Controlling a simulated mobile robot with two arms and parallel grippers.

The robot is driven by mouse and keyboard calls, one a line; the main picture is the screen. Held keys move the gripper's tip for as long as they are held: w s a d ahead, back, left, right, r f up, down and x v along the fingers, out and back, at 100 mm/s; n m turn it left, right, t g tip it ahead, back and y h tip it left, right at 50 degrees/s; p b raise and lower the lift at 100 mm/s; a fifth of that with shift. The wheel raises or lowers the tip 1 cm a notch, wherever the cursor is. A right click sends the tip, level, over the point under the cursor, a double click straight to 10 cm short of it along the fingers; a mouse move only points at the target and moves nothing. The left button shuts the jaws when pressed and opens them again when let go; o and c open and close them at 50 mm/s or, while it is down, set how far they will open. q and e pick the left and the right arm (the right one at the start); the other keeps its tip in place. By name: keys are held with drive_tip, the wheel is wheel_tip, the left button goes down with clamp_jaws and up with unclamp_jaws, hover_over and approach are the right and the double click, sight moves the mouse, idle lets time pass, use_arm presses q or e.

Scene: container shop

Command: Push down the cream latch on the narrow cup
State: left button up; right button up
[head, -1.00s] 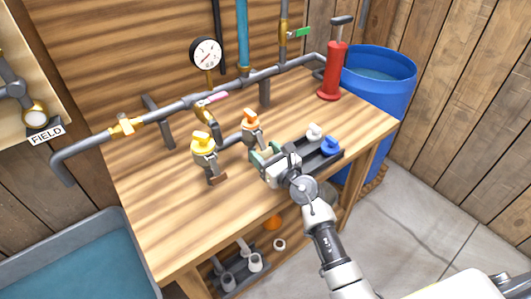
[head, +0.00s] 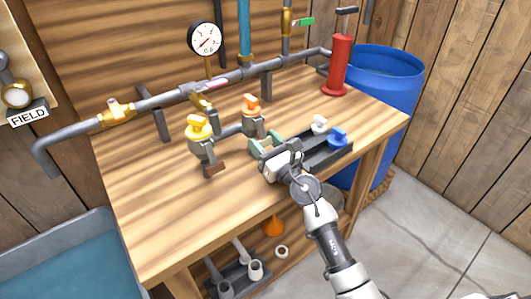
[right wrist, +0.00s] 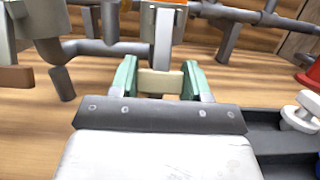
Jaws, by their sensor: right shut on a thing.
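The narrow cup (head: 253,126) is grey with an orange top (head: 251,105) and hangs from the pipe branch over the table. It also shows in the right wrist view (right wrist: 164,45), cut off by the top edge. The cream latch (right wrist: 160,82) sits between the green fingers of my right gripper (right wrist: 161,80), which is shut on it. In the head view my right gripper (head: 266,147) is just in front of and right of the narrow cup, and the latch is mostly hidden by it. My left gripper is out of view.
A wider cup with a yellow top (head: 199,128) and a brown latch (head: 214,169) is to the left. A dark tray (head: 310,157) with a white plug (head: 320,125) and a blue plug (head: 338,138) lies close right. The table front-left (head: 150,240) is clear.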

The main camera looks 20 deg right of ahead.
idle(0.3)
drive_tip(key=o, duration=0.9)
